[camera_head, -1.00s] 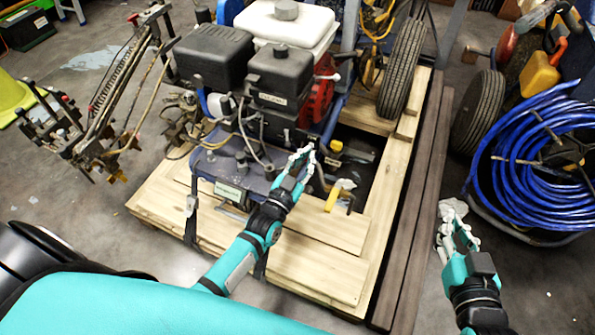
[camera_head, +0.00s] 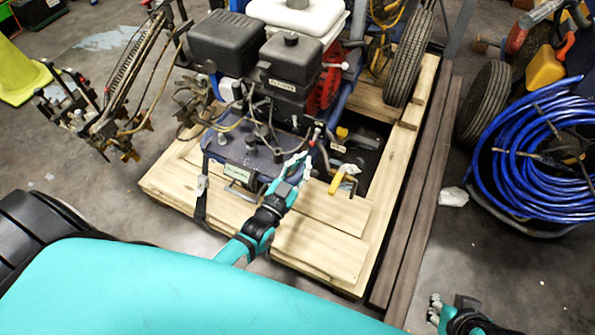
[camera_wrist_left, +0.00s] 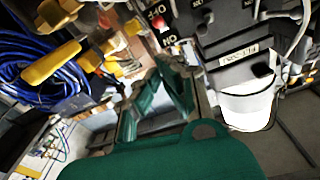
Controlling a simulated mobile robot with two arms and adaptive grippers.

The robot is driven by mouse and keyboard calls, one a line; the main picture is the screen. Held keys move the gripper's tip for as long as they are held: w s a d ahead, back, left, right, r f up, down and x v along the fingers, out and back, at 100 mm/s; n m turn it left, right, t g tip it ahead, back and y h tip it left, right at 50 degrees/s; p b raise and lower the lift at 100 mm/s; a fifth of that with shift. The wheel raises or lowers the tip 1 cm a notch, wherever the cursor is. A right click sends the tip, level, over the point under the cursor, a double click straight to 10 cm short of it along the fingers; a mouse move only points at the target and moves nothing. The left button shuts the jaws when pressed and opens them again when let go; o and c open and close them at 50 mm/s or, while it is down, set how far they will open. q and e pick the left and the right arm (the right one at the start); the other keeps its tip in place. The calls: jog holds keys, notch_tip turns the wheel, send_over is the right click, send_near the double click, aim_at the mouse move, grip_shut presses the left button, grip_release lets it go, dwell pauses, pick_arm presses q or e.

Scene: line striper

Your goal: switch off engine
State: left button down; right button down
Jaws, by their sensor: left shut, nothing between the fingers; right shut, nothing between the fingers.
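The engine (camera_head: 290,78), black with a white tank on top, is mounted on the line striper on a wooden pallet. My left gripper (camera_head: 303,160) is shut and empty at the front of the engine, near the cables and yellow-handled lever. Its green fingers (camera_wrist_left: 168,88) point toward the switch plate; whether they touch it cannot be told. My right gripper (camera_head: 436,304) is shut and empty above the floor at lower right.
The wooden pallet (camera_head: 330,258) lies under the machine, with dark boards (camera_head: 425,190) along its right side. A blue hose coil (camera_head: 540,150) stands at right. A spray-arm assembly (camera_head: 125,95) is at left.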

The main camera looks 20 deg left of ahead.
pick_arm(q)
jog(key=shift+s+a+f, duration=0.1)
jog(key=shift+s+f, duration=0.3)
jog(key=shift+s, duration=0.25)
jog(key=shift+s+a+f, duration=0.1)
jog(key=shift+s+f, duration=0.3)
jog(key=shift+s, duration=0.2)
jog(key=shift+d, duration=0.15)
